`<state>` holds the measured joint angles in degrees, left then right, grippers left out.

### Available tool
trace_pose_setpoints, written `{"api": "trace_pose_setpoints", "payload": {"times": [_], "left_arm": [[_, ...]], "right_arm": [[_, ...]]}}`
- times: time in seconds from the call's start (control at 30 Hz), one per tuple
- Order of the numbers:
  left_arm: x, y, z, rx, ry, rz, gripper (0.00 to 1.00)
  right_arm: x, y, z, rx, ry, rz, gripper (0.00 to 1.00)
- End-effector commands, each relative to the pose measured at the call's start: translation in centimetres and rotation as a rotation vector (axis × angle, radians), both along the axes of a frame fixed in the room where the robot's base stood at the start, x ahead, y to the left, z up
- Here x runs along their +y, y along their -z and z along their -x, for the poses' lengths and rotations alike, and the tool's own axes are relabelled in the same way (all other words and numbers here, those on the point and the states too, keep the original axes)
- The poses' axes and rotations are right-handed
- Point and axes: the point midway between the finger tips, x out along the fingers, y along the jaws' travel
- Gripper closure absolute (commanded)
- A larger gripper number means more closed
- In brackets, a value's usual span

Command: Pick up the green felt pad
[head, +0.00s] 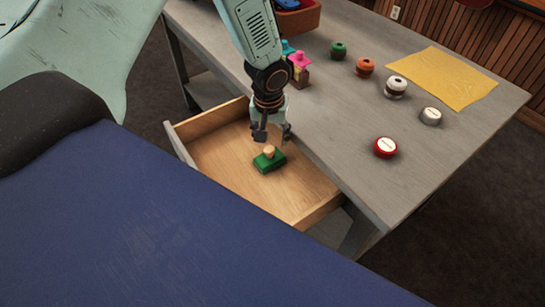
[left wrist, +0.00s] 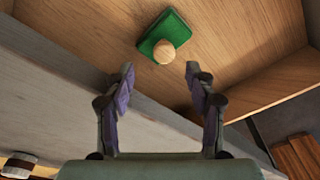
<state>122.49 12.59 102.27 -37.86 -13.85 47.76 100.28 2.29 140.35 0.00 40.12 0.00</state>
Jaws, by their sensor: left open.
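The green felt pad (head: 270,161) is a small green block with a round, light wooden knob on top. It lies on the floor of the open wooden drawer (head: 215,165). My left gripper (head: 271,136) is above the drawer, just behind and over the pad in the head view. In the left wrist view the pad (left wrist: 168,36) lies ahead of the two open fingertips (left wrist: 160,70), with its knob toward the gap between them. The fingers are apart and empty. My right gripper is not in view.
The drawer's front and side walls stand around the pad. The grey table (head: 370,130) holds a yellow cloth (head: 443,78), a red-rimmed round tin (head: 386,147), a white tin (head: 430,116), several spools and a reddish-brown bin (head: 300,18).

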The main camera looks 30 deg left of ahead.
Motion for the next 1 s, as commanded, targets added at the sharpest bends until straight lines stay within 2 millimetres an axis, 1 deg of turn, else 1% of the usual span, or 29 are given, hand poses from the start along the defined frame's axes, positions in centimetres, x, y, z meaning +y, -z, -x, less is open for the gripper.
{"api": "trace_pose_setpoints", "payload": {"times": [0.03, 0.23, 0.4, 0.5, 0.6, 0.83, 1.0], "left_arm": [[0.1, 0.8, 0.1, 0.003, 0.0, 0.0, 0.45], [0.4, 3.0, 0.0, 0.003, -0.001, 0.0, 0.45], [0.8, 5.5, -0.5, 0.002, 0.0, 0.001, 0.45], [0.9, 6.5, -0.8, 0.001, -0.001, 0.001, 0.45], [0.9, 6.9, -0.9, 0.002, 0.0, 0.001, 0.45], [0.9, 6.9, -1.2, 0.001, 0.0, 0.0, 0.45], [0.9, 6.9, -1.2, 0.001, 0.0, 0.0, 0.6]], "right_arm": [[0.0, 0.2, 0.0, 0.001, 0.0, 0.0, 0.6], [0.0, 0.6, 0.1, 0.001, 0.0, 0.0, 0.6], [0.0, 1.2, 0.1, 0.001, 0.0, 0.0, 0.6], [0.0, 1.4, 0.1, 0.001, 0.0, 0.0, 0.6], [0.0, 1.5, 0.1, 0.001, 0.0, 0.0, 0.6], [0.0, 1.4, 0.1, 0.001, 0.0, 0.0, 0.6], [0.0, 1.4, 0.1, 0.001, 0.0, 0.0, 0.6]]}}
